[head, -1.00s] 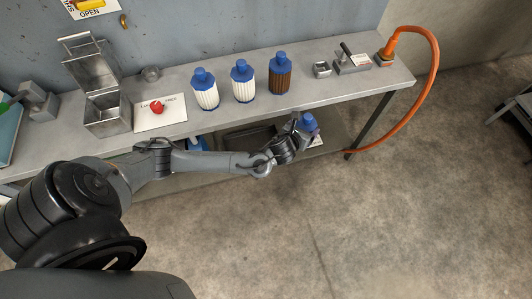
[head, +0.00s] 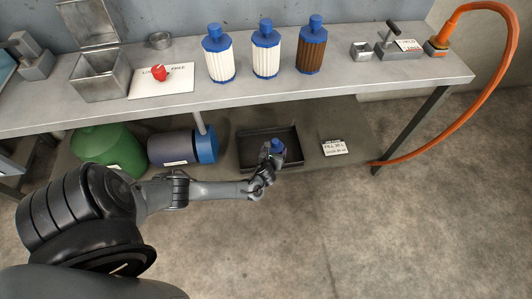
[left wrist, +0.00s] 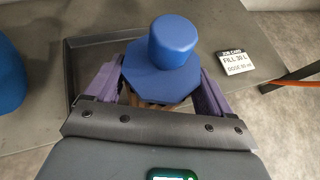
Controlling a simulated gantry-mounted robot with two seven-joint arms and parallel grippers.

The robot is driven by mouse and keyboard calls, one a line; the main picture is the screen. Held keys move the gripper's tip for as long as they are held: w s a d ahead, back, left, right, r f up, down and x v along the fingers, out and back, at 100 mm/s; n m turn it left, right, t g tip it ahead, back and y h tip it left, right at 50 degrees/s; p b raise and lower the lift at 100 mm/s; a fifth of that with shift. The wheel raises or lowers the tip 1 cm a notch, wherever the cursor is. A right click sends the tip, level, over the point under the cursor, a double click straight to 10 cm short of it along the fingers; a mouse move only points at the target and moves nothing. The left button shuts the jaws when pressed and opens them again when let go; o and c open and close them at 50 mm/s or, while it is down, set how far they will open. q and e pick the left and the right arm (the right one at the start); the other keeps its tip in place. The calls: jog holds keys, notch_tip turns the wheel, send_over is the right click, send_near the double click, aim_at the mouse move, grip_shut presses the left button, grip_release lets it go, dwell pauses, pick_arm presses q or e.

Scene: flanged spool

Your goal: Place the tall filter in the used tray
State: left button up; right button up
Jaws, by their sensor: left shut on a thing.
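My left gripper (head: 268,166) is shut on a blue-capped filter (head: 278,147). In the left wrist view the filter's blue cap (left wrist: 172,50) stands between the two purple fingers, with a little brownish body below it. Most of its body is hidden, so I cannot tell its height. The dark tray (head: 256,133) lies on the lower shelf, and the filter appears over its right part. The tray's edge also shows in the left wrist view (left wrist: 72,60). I cannot tell whether the filter touches the tray floor. My right gripper is not in view.
Two white filters (head: 220,62) and a brown filter (head: 312,52) stand on the bench top (head: 215,95) above the shelf. A blue-ended cylinder (head: 175,148) and a green container (head: 108,148) lie left of the tray. A small label card (head: 333,147) is to its right.

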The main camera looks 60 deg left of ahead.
pick_arm(q)
jog(key=s+a+f+b, duration=0.2)
jog(key=a+f+b, duration=0.9)
jog(key=shift+a+f+b, duration=0.15)
jog(key=shift+a+b, duration=0.1)
jog(key=shift+b, duration=0.05)
jog(key=shift+f, duration=0.15)
jog(key=o, duration=1.1)
jog(key=shift+c, duration=0.2)
